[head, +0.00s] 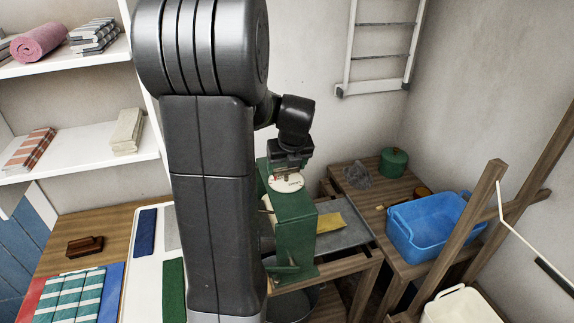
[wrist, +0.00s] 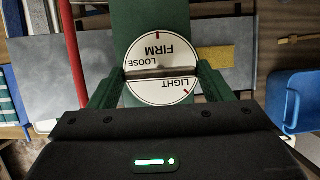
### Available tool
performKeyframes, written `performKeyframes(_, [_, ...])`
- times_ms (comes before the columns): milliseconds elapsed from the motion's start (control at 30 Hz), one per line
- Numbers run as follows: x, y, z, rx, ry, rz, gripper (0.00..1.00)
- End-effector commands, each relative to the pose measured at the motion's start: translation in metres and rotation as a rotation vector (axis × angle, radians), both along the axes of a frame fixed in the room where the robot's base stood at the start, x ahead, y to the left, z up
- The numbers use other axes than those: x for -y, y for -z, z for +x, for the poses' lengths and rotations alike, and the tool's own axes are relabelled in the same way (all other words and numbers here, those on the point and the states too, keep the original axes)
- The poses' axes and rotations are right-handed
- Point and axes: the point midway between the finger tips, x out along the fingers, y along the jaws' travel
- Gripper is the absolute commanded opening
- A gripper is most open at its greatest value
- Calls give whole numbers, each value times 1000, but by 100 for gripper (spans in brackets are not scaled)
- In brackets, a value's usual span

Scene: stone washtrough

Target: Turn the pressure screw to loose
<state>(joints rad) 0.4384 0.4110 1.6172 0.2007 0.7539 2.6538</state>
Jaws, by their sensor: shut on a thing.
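The pressure screw has a round white dial (wrist: 150,92) on top of the green mangle (head: 297,222). Its face reads LOOSE, FIRM and LIGHT, upside down in the wrist view, with small red marks near the rim. A dark bar crosses the middle of the dial. My gripper (wrist: 161,74) has a green finger on each side of the dial and is shut on the pressure screw. In the head view, my gripper (head: 288,160) is right above the white dial (head: 286,183). I cannot tell which label the screw points to.
A blue tub (head: 432,228) and a green lidded pot (head: 393,162) stand on the wooden bench at right. A grey board (head: 345,237) with a yellow cloth (head: 332,222) lies beside the mangle. Shelves with folded cloths (head: 128,130) are at left. A red pole-like thing (wrist: 73,50) passes left of the dial.

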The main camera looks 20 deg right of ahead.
Motion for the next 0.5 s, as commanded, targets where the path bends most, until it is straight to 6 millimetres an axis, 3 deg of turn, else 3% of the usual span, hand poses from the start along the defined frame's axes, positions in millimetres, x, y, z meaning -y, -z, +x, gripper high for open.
performKeyframes(200, [0,0,0,0,2,2,50])
performKeyframes(233, [0,0,0,0,2,2,77])
performKeyframes(300, [0,0,0,0,1,2,90])
performKeyframes(333, [0,0,0,0,1,2,95])
performKeyframes(500, [0,0,0,0,1,1,95])
